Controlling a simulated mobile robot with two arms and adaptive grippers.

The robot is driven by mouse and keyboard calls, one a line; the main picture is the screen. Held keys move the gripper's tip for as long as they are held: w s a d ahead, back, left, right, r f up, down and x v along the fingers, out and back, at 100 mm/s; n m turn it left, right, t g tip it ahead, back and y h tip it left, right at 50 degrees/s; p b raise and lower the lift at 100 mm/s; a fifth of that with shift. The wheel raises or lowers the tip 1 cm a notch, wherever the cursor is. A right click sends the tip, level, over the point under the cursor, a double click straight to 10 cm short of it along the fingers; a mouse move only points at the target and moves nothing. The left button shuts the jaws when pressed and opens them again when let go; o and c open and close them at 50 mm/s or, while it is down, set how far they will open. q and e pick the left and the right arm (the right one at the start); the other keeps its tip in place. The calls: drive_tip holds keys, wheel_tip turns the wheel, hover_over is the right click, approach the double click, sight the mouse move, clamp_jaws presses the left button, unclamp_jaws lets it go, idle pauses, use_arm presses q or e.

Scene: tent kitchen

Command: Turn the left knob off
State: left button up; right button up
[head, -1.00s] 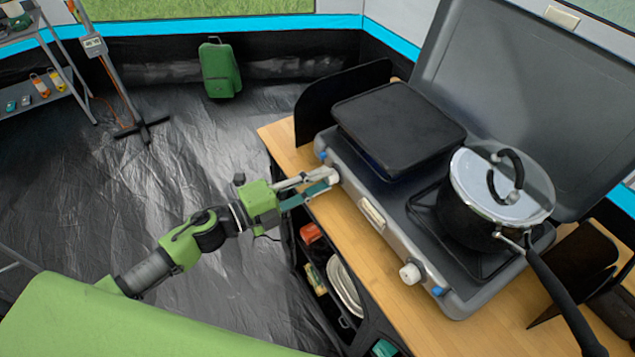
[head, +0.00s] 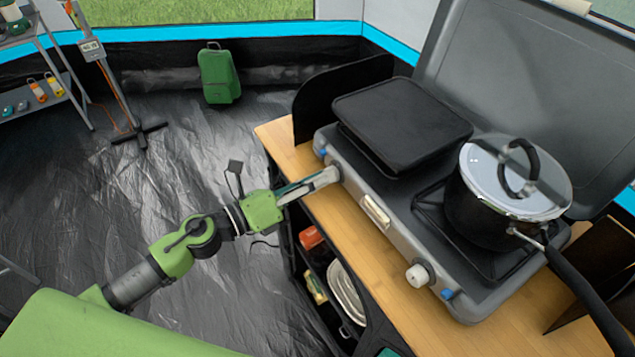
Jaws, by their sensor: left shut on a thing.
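The camp stove (head: 385,225) stands on the wooden counter with its lid up. Its left knob (head: 337,171) is on the front face near the far left corner, mostly hidden by my fingertips. My left gripper (head: 328,177) is shut on the left knob, with its fingers turned so that one largely covers the other. The white right knob (head: 418,275) stands free at the near end of the front face. How far the left knob is turned cannot be seen. My right gripper is not in view.
A black griddle (head: 402,122) covers the left burner. A lidded pot (head: 490,215) sits on the right burner, its long handle (head: 590,300) reaching past the stove. Shelves with dishes (head: 345,292) lie under the counter (head: 385,290). Open floor surrounds my left arm.

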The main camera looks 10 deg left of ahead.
use_arm(q)
drive_tip(key=shift+f+m+b, duration=0.1)
drive_tip(key=shift+m+b, duration=0.3)
drive_tip(key=shift+m, duration=0.6)
drive_tip(key=o, duration=1.1)
drive_tip(key=v, duration=1.2)
